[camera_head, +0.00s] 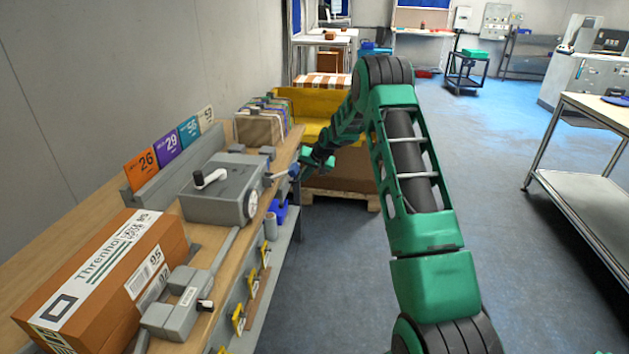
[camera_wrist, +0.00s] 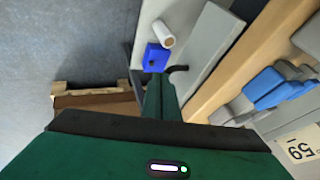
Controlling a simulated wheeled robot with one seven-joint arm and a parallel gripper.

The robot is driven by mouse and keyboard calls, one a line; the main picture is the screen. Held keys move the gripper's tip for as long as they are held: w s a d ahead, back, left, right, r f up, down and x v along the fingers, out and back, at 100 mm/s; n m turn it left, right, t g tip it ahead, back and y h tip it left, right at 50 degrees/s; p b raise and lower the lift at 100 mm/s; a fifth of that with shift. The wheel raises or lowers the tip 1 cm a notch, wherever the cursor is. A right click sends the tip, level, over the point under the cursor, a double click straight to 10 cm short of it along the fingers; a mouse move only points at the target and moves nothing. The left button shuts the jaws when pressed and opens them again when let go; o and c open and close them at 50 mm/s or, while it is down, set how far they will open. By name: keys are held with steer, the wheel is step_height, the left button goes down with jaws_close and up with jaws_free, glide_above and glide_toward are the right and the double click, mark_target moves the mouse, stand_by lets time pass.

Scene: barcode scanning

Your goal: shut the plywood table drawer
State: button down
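The plywood table (camera_head: 80,222) runs along the left wall, with a wooden top and a grey front. Its far end shows in the wrist view as a wooden edge (camera_wrist: 250,50) beside a grey panel (camera_wrist: 212,50). A small dark curved handle (camera_wrist: 179,69) lies close to my fingertips. I cannot tell clearly how far the drawer is out. My gripper (camera_head: 318,158) is at the table's far right corner. In the wrist view its green fingers (camera_wrist: 161,82) lie side by side, apparently shut with nothing between them; the tips are near a blue box.
The blue box (camera_wrist: 156,57) and a pale cylinder (camera_wrist: 162,35) sit on a light surface below the tabletop. A grey device (camera_head: 222,190) and a brown carton (camera_head: 105,275) stand on the table.

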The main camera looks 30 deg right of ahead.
mark_target(297, 181)
steer(key=shift+w+a, duration=0.8)
steer(key=shift+a, duration=0.2)
steer(key=shift+w+a+r, duration=0.1)
steer(key=shift+w+a, duration=0.05)
steer(key=shift+a, duration=0.1)
steer(key=shift+a, duration=0.15)
steer(key=s+d+r, duration=0.5)
steer(key=s+r, duration=0.3)
steer(key=r, duration=0.1)
steer(key=shift+s, duration=0.1)
